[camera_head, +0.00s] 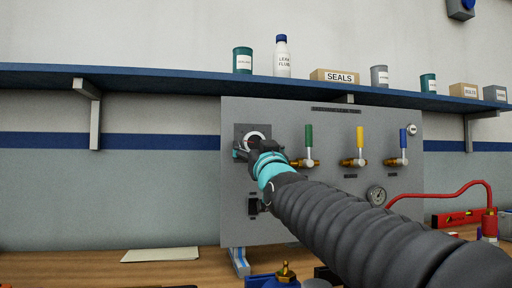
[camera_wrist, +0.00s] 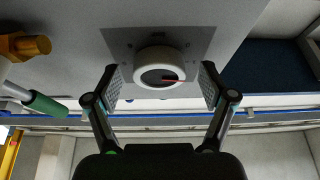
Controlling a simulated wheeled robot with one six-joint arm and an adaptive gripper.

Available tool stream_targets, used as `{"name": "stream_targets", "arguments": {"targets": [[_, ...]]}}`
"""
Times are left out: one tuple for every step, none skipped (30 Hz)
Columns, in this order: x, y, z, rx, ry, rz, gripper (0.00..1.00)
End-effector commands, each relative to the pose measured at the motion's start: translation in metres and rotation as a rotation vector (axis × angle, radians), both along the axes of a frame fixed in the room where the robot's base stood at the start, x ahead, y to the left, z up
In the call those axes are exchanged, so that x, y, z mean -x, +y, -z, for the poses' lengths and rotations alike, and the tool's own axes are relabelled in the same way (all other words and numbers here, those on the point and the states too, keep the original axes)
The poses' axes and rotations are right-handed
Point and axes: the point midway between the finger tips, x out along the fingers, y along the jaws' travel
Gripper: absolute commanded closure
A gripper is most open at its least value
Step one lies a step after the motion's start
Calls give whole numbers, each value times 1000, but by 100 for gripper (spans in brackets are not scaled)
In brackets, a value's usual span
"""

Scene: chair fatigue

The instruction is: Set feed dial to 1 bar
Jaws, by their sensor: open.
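The feed dial is a round white knob (camera_wrist: 160,68) with a dark face and a red pointer, on a grey square plate (camera_wrist: 190,42) on the panel. In the wrist view the red pointer points to the right. My gripper (camera_wrist: 160,85) is open, with one finger on each side of the knob and visible gaps between them. In the head view my gripper (camera_head: 252,150) is at the panel's upper left and partly covers the dial (camera_head: 256,135). The scale marks on the plate are too small to read.
The grey panel (camera_head: 340,200) carries valves with green (camera_head: 309,136), yellow (camera_head: 360,137) and blue (camera_head: 403,138) handles, right of the dial. A pressure gauge (camera_head: 376,195) sits lower right. A blue shelf (camera_head: 180,80) with containers runs above. A red hose (camera_head: 440,196) lies right.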

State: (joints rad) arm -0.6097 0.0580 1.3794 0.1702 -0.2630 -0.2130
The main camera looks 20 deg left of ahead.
Motion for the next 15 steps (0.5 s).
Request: {"name": "stream_targets", "arguments": {"targets": [[0, 0, 0, 0, 0, 0, 18], [0, 0, 0, 0, 0, 0, 18], [0, 0, 0, 0, 0, 0, 25], [0, 0, 0, 0, 0, 0, 33], [0, 0, 0, 0, 0, 0, 40], [0, 0, 0, 0, 0, 0, 50], [0, 0, 0, 0, 0, 0, 58], [0, 0, 0, 0, 0, 0, 65], [0, 0, 0, 0, 0, 0, 75], [0, 0, 0, 0, 0, -1, 78], [1, 0, 0, 0, 0, -1, 78], [1, 0, 0, 0, 0, -1, 78], [1, 0, 0, 1, -1, -1, 78], [1, 0, 1, 3, -3, -2, 78], [1, 1, 2, 8, -6, -1, 78]]}}
